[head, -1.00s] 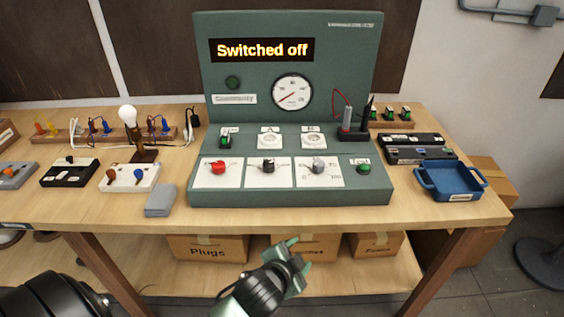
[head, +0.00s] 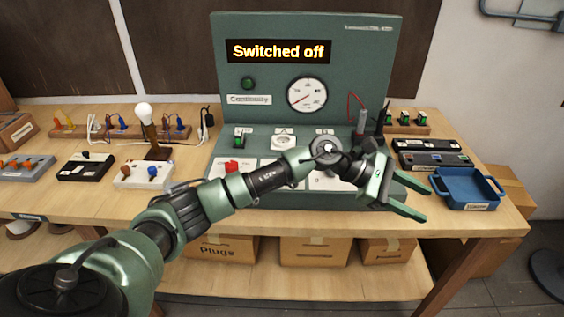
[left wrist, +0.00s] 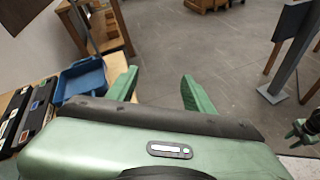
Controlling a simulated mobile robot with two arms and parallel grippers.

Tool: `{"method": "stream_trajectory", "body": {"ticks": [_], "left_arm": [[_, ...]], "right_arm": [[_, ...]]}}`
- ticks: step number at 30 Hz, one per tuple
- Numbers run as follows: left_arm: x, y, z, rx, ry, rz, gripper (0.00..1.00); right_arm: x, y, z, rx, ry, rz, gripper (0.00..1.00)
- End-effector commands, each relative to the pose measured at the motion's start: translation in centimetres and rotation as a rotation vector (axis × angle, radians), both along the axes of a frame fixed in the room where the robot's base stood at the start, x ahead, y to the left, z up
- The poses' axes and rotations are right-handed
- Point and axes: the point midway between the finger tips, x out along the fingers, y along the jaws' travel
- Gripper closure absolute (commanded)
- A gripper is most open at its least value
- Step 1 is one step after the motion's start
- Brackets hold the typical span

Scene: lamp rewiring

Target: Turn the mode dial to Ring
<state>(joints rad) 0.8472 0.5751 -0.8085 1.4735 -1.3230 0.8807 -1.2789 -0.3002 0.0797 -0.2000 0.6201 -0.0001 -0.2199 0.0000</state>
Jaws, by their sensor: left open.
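The green test bench (head: 350,35) has a display (head: 278,51) reading "Switched off". A red knob (head: 231,167) shows on a white card on its sloped front; my left arm covers the dark and grey knobs to its right. I cannot tell which knob is the mode dial, and no Ring marking is legible. My left gripper (head: 425,205) is open and empty before the bench's right front corner, its fingers pointing right. Its open fingers also show in the left wrist view (left wrist: 158,92). What looks like my right gripper (left wrist: 302,132) is at that view's right edge, its jaws unclear.
A blue tray (head: 470,202) and dark boxes (head: 432,155) stand right of the bench, near my left gripper. A bulb on a stand (head: 145,115) and small switch boards stand at the left. The table's front edge (head: 340,223) runs below the bench.

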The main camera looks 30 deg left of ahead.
Motion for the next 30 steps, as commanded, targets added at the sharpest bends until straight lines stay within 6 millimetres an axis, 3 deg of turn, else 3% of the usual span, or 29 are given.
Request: {"method": "stream_trajectory", "body": {"ticks": [3,5,6,9,12,15,18,30], "left_arm": [[2.3,9.1,-2.1,0.460,-0.122,-0.143,0.48],[2.8,14.7,-2.3,0.668,-0.129,-0.209,0.48],[2.9,18.5,-2.0,0.790,-0.116,-0.245,0.48],[2.2,26.6,-0.2,1.020,-0.052,-0.316,0.48],[1.1,31.7,1.7,1.146,0.019,-0.357,0.48],[0.2,34.2,2.8,1.203,0.067,-0.378,0.48],[-0.2,35.0,2.6,1.220,0.084,-0.389,0.48],[-0.2,34.8,-3.2,1.216,0.082,-0.389,0.48]], "right_arm": [[0.0,0.0,0.0,0.000,0.000,0.000,0.64],[0.0,0.0,0.0,0.000,0.000,0.000,0.64],[0.0,0.0,0.0,0.000,0.000,0.000,0.64],[0.0,0.0,-0.1,0.000,0.000,0.000,0.64],[0.0,0.0,-0.1,0.000,0.000,0.000,0.64],[0.0,0.0,0.0,0.000,0.000,0.000,0.64],[0.0,0.0,0.1,0.000,0.000,0.000,0.64],[0.0,0.0,1.5,0.000,0.000,0.000,0.64]]}}
